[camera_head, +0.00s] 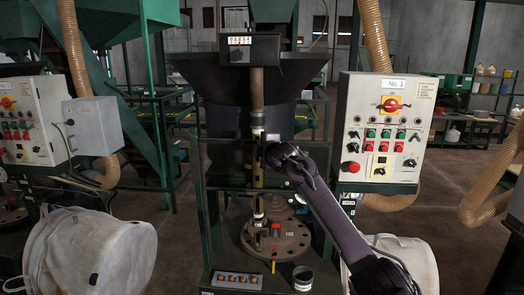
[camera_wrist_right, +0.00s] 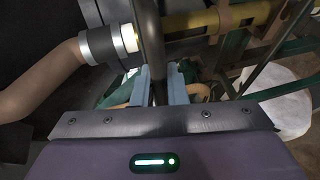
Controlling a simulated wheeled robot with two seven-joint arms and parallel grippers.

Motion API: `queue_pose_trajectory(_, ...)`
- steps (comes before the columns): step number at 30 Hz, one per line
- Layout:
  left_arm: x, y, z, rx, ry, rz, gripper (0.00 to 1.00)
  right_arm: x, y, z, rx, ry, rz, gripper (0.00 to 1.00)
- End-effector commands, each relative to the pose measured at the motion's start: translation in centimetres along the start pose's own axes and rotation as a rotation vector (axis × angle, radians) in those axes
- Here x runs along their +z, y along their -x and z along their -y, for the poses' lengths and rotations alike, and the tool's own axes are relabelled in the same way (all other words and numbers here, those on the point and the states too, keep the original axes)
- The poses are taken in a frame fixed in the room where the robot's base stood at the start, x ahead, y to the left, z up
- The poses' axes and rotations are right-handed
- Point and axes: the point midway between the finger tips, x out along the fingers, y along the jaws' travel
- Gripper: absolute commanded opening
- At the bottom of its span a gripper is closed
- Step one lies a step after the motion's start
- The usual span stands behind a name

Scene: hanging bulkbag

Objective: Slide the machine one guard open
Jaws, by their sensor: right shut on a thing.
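Machine one stands in the middle of the head view, with its control panel (camera_head: 381,128) marked "No. 1" on the right. Its guard area is a green frame (camera_head: 201,215) around a pipe and a round flanged plate (camera_head: 276,238). My right arm reaches in from the lower right, and its gripper (camera_head: 266,150) is at the front of this frame. In the right wrist view the gripper (camera_wrist_right: 160,85) is shut on a dark upright bar (camera_wrist_right: 152,35), which looks like the guard's handle. The guard panel itself is hard to make out. My left gripper is out of view.
A second control box (camera_head: 28,120) stands at the left. White bulk bags (camera_head: 95,250) lie at lower left and right. A hose (camera_wrist_right: 40,75) shows left of the bar.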

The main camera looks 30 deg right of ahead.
Motion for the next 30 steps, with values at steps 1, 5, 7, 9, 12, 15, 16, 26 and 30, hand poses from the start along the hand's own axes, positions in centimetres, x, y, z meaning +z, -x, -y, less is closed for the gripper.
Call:
queue_pose_trajectory(1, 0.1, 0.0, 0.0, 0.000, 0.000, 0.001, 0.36, 0.1, 0.0, 0.0, 0.000, -0.001, 0.003, 0.00)
queue_pose_trajectory(5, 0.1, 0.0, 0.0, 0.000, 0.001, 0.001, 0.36, 0.1, 0.0, 0.0, 0.000, -0.001, 0.002, 0.00)
queue_pose_trajectory(7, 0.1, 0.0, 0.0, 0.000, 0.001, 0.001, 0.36, 0.1, 0.0, 0.0, 0.000, -0.001, 0.002, 0.15)
queue_pose_trajectory(9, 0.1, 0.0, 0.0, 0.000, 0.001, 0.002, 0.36, 0.1, 0.0, 0.0, 0.000, -0.001, 0.002, 0.24)
queue_pose_trajectory(12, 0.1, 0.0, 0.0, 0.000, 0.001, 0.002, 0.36, 0.1, 0.0, 0.0, 0.000, -0.001, 0.001, 0.34)
queue_pose_trajectory(15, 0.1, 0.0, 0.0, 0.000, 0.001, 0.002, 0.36, 0.0, 0.0, 0.1, 0.000, 0.000, 0.001, 0.34)
queue_pose_trajectory(16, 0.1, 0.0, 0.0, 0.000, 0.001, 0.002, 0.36, 0.0, 0.0, 0.1, 0.000, 0.000, 0.001, 0.34)
queue_pose_trajectory(26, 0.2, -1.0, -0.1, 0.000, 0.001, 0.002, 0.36, 0.1, 1.2, 0.3, 0.002, -0.001, -0.001, 0.34)
queue_pose_trajectory(30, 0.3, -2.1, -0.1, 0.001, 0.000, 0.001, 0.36, 0.1, 3.0, 0.5, 0.002, 0.001, 0.000, 0.34)
